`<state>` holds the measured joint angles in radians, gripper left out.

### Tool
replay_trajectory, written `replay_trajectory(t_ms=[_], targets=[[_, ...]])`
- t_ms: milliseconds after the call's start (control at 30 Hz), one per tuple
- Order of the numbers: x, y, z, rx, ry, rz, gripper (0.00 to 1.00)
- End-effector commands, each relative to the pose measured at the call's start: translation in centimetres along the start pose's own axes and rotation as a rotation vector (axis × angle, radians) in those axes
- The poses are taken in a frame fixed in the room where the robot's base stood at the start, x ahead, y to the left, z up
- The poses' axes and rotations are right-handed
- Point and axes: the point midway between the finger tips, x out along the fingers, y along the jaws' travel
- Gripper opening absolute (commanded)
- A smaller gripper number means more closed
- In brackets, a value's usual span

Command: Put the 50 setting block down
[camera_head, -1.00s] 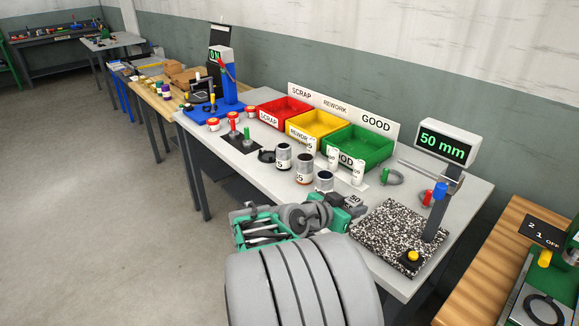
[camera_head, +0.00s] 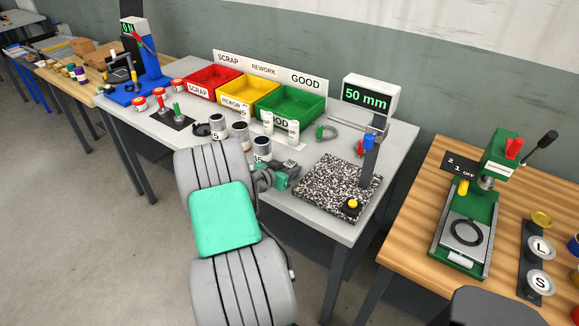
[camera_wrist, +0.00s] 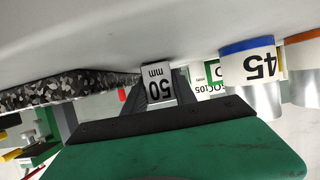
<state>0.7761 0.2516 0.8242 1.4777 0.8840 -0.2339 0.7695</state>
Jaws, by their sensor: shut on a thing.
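My gripper (camera_head: 284,178) is over the grey table (camera_head: 318,222), beside the left edge of the speckled granite plate (camera_head: 330,185). My own arm partly covers it in the head view. In the wrist view, which is upside down, my gripper (camera_wrist: 158,98) is shut on the 50 setting block (camera_wrist: 158,86), a small pale block marked "50 mm". The block stands between the two dark fingers, its lower end at or very near the tabletop (camera_wrist: 150,25). I cannot tell whether it touches.
Several grey cans (camera_head: 241,134) stand just left of the gripper; one marked 45 (camera_wrist: 248,62) is close in the wrist view. The gauge display (camera_head: 368,95) reads 50 mm. Red, yellow and green bins (camera_head: 290,104) stand behind. The table's front strip is clear.

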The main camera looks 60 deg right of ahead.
Motion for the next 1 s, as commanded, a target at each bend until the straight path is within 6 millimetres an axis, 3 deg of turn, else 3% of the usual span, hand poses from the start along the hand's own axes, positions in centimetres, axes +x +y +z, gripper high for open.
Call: replay_trajectory(t_ms=[367,400,633,900,1000], targets=[[0.2,-0.1,0.3,0.003,0.005,-0.002,0.0],[0.1,-0.1,0.3,0.002,0.002,-0.001,0.36],[0.1,0.0,0.3,0.002,0.002,-0.001,0.54],[0.0,0.0,0.0,0.002,0.002,-0.001,0.54],[-0.9,-0.2,0.0,0.002,0.003,-0.003,0.54]])
